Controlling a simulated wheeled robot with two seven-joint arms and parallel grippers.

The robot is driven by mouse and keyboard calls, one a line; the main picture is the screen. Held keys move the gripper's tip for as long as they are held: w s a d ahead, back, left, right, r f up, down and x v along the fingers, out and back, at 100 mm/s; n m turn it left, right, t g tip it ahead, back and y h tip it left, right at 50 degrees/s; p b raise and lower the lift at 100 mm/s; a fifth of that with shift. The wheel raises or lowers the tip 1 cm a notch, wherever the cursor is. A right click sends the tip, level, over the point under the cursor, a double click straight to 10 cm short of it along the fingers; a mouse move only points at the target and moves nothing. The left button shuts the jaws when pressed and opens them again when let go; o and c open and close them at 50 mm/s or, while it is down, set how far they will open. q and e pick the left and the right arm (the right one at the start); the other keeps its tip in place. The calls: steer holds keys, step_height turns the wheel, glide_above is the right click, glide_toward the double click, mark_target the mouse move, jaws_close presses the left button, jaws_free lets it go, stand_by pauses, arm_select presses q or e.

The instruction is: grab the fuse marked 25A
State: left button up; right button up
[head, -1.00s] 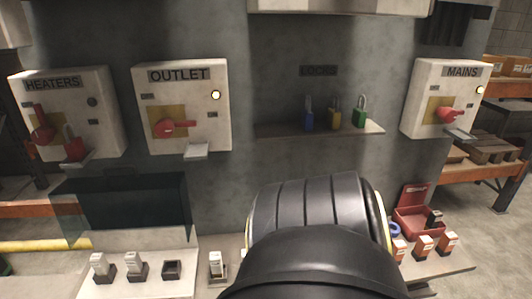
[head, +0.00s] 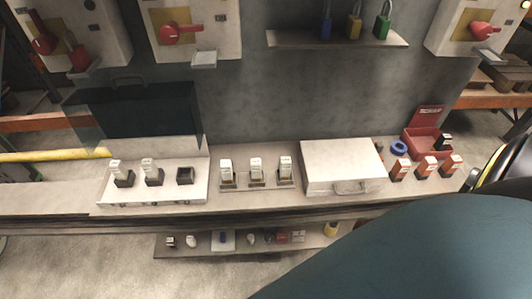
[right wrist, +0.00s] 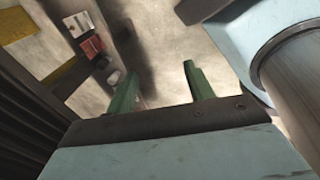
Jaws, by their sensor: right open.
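Several pale fuses stand upright on the bench; their markings are too small to read, so I cannot tell which is 25A. Three stand in a row in the middle: the left fuse (head: 226,170), the middle fuse (head: 256,168) and the right fuse (head: 285,167). Two more, one fuse (head: 116,169) and another fuse (head: 150,168), sit in black holders on the white panel (head: 135,191), beside an empty-looking black holder (head: 185,176). My right gripper (right wrist: 160,72) is open and empty in the right wrist view, with blurred floor and shelf items beyond it. My left gripper is not in view.
A closed white case (head: 342,163) stands right of the middle fuses. Red-and-white boxes (head: 425,168), a blue ring (head: 398,147) and a red bin (head: 425,142) are farther right. A tinted cover (head: 140,115) is raised behind the panel. A lower shelf (head: 200,254) holds small items.

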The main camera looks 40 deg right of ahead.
steer(key=w+a+r+n+t+h+p, duration=0.1)
steer(key=w+r+n+t+p, duration=0.15)
steer(key=w+r+n, duration=0.7)
steer(key=n+t+h+p, duration=0.2)
steer(key=n+t+h, duration=0.25)
steer(key=n, duration=0.45)
glide_toward(256, 166)
steer(key=shift+t, duration=0.4)
steer(key=x, duration=0.3)
steer(key=b+x, duration=0.1)
steer(key=x, duration=0.2)
steer(key=shift+s+a+f, duration=0.1)
steer(key=shift+s+f, duration=0.05)
steer(key=shift+f, duration=0.2)
steer(key=b+x, duration=0.1)
steer(key=x, duration=0.4)
steer(key=shift+w+d+f, duration=0.15)
steer(key=shift+w+d, duration=0.05)
steer(key=shift+d, duration=0.05)
steer(key=c, duration=1.1)
